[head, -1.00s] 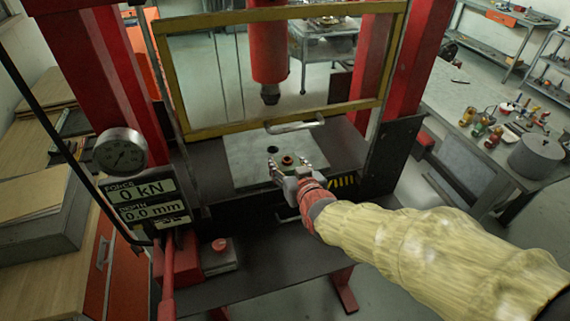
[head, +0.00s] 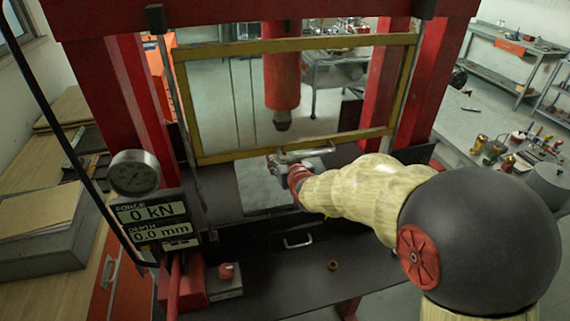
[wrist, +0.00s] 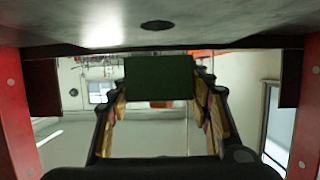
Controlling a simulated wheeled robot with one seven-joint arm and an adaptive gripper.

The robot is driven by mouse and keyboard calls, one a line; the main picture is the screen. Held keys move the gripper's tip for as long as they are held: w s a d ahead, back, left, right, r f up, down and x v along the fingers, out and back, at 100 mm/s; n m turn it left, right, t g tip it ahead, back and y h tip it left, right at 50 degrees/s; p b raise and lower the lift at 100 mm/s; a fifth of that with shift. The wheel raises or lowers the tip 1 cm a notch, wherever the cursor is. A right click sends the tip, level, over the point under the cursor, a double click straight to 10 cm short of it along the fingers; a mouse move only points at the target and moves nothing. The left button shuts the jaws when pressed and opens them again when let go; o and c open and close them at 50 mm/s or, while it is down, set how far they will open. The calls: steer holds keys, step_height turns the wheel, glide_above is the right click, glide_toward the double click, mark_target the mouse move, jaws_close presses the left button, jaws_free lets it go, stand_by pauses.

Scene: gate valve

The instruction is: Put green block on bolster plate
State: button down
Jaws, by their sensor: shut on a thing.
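A dark green block (wrist: 160,78) is between the fingertips of my gripper (wrist: 160,95) in the wrist view, and the gripper is shut on it. In the head view my gripper (head: 280,165) is over the grey bolster plate (head: 262,195), close to the guard's handle. The block cannot be made out there. The plate also shows in the wrist view as a grey surface (wrist: 220,22) along the top, with a dark hole. The gap between block and plate is hard to judge.
The yellow-framed guard (head: 215,157) with its metal handle (head: 305,152) is close to my gripper. The red press ram (head: 282,82) hangs behind it. Red columns stand on both sides. A small brass ring (head: 333,264) lies on the dark front surface.

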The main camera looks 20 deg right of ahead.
steer(key=shift+w+r, duration=0.3)
steer(key=shift+w, duration=0.1)
steer(key=shift+w+f, duration=0.1)
steer(key=shift+f, duration=1.7)
steer(key=shift+f+b, duration=0.15)
steer(key=shift+b, duration=0.2)
steer(key=c, duration=0.9)
jaws_free()
steer(key=shift+f, duration=0.2)
steer(key=shift+o, duration=0.3)
